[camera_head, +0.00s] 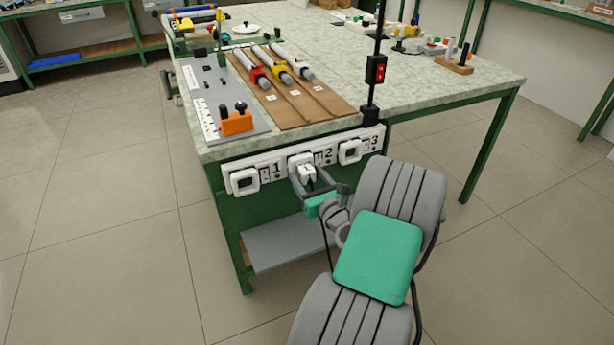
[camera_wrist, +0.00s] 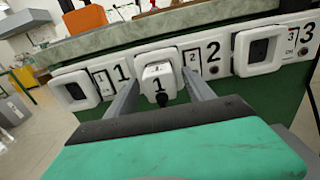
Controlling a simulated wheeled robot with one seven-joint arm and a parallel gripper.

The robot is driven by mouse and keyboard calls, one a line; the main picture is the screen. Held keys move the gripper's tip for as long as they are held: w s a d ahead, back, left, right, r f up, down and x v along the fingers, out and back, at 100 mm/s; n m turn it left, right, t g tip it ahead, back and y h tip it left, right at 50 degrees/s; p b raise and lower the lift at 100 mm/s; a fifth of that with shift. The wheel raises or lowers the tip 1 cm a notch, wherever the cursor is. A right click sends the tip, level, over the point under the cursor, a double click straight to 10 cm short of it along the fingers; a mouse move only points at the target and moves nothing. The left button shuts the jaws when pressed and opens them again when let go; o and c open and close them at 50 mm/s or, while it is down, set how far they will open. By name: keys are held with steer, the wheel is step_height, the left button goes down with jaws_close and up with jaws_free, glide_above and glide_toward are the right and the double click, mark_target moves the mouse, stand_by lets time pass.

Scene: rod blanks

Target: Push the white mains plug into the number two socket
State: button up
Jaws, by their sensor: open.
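A white socket strip (camera_head: 262,170) runs along the bench's front edge, with sockets marked 1, 2 and 3. The white mains plug (camera_wrist: 158,80), with a 1 on its back, is at the middle socket, the number two socket (camera_wrist: 158,56). It also shows in the head view (camera_head: 306,173). Its back faces me; how deep it sits in the socket cannot be told. My gripper (camera_wrist: 161,84) is open, with one grey finger on each side of the plug and visible gaps between. A dark cable end shows at the plug's lower back.
The number one socket (camera_wrist: 76,90) and number three socket (camera_wrist: 258,49) look empty. Above, the bench holds a brown board (camera_head: 292,112) with several rods, a grey plate with an orange block (camera_head: 236,122), and a black post with a red switch (camera_head: 376,72).

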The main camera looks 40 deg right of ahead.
mark_target(311, 179)
steer(key=v, duration=0.6)
steer(key=shift+s+d, duration=0.1)
steer(key=shift+s, duration=0.05)
steer(key=shift+s+a, duration=0.3)
steer(key=shift+s, duration=0.25)
steer(key=shift+r, duration=0.1)
